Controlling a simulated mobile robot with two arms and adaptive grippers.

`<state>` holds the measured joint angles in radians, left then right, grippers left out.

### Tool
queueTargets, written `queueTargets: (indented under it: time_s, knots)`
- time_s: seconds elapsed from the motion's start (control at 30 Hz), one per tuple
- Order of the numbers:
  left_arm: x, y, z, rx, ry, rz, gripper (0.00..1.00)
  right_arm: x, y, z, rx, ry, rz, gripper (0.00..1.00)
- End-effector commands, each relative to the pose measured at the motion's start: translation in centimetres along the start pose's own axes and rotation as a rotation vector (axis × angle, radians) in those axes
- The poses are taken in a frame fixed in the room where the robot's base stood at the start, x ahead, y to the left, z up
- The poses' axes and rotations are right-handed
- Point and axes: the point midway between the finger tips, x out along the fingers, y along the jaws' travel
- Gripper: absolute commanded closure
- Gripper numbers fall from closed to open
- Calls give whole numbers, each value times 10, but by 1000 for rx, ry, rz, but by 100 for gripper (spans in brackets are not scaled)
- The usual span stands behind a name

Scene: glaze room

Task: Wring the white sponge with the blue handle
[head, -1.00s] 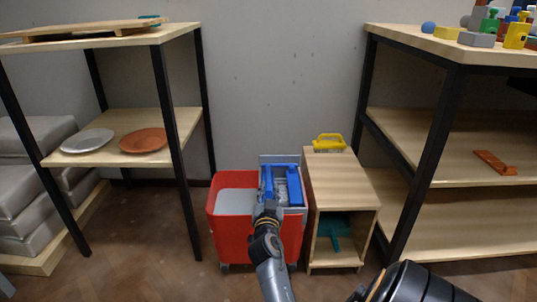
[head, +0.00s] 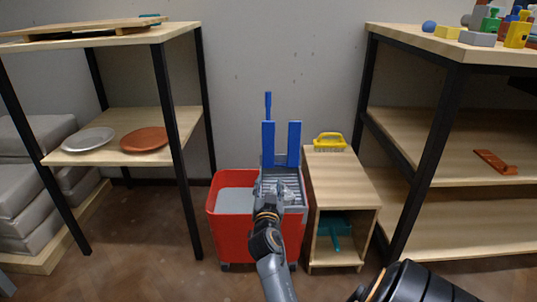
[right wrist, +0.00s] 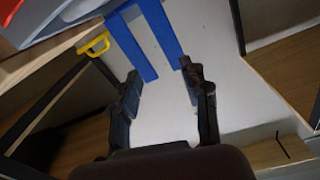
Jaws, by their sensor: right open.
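A blue two-pronged handle (head: 294,145) stands upright at the wringer (head: 292,184), a grey slatted unit on the red bucket (head: 226,234). A thin blue rod (head: 268,106) rises behind it. I cannot make out a white sponge. My right gripper (head: 268,192) is over the wringer, in front of the handle. In the right wrist view its jaws (right wrist: 160,74) are apart with nothing between them. The blue prongs (right wrist: 130,45) end close to the fingertips there; I cannot tell if they touch. My left gripper is not in view.
A wooden cabinet (head: 341,172) stands right of the bucket, with a yellow brush (head: 330,142) on top and a teal item (head: 334,228) inside. Shelves (head: 178,125) with plates are left; a larger rack (head: 418,165) is right. Floor left of the bucket is clear.

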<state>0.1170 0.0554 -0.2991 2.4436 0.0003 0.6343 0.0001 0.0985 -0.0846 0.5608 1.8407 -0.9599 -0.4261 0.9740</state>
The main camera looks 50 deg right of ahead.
Motion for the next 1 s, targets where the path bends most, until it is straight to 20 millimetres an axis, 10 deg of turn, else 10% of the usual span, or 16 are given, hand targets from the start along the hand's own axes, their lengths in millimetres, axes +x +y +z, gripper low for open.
queueTargets:
  time_s: [0.4, 0.77, 1.0]
  knots:
    - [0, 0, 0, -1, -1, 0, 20, 0, -15, -71, 1, -2, -2, 54]
    - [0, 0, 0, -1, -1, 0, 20, 0, -16, -77, -1, -5, -2, 54]
    - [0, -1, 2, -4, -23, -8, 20, -24, -68, -103, -40, 85, -189, 100]
